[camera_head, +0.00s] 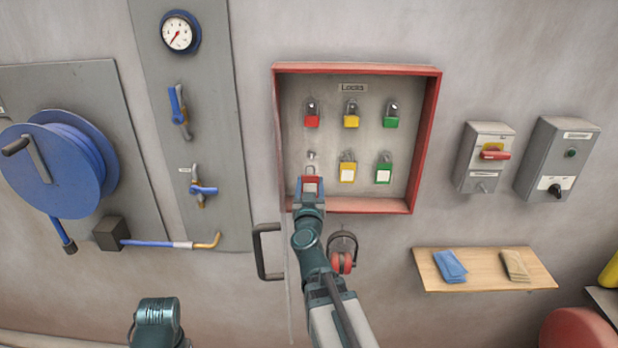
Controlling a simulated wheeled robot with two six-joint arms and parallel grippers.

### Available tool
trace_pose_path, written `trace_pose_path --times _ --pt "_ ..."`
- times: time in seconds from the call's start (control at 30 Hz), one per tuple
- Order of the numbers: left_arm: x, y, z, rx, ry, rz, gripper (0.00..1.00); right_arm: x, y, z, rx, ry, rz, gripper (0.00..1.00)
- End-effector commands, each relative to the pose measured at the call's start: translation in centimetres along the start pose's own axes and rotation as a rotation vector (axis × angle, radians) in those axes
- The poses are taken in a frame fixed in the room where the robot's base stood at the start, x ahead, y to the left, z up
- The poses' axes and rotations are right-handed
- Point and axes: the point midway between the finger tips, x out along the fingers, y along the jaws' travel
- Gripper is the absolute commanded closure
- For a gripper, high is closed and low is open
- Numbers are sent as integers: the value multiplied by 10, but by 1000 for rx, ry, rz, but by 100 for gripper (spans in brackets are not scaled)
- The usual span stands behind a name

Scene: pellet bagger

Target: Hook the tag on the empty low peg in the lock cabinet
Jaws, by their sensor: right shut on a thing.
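The lock cabinet (428,140) is a red-framed box on the wall, open at the front. The empty low peg (311,155) sticks out at the lower left. My right gripper (310,190) is shut on a small red tag (311,181), just below that peg and apart from it in the picture. The gripper partly hides the tag. Part of my left arm shows at the bottom left; its gripper is not in view.
A dark handle (265,252) stands left of my right arm. Red ear muffs (342,262) hang below the cabinet. A wooden shelf (485,280) with cloths is at lower right. Switch boxes (484,140) are right of the cabinet; a blue hose reel (55,165) is left.

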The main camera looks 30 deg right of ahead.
Motion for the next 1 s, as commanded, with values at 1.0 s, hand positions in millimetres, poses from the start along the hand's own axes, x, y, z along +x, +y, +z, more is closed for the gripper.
trace_pose_path --times 1.0 --pt "4 0 0 0 0 0 53 37 0 7 0 1 3 100"
